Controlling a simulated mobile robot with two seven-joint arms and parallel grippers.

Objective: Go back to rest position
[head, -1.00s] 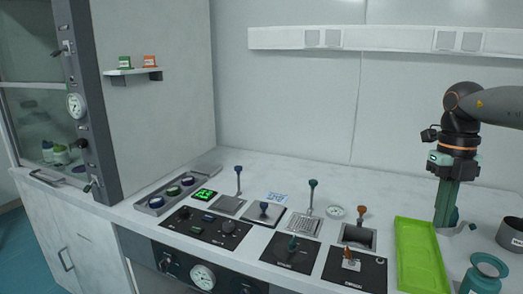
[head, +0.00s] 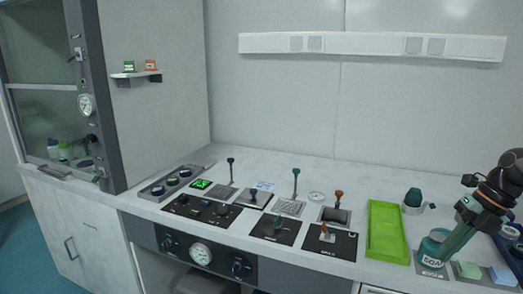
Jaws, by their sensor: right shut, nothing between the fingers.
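My right gripper (head: 446,246) is at the right of the head view, tilted with its green fingers pointing down and to the left. The fingers are shut with nothing between them. Their tips overlap a teal labelled jar (head: 431,262) in the picture; I cannot tell whether they touch it. My left gripper is not in view.
A lime green tray (head: 374,252) lies left of the jar. A dark teal flask (head: 413,196) stands behind it. Control panels with upright levers (head: 295,184) fill the bench middle. The back of the bench is clear.

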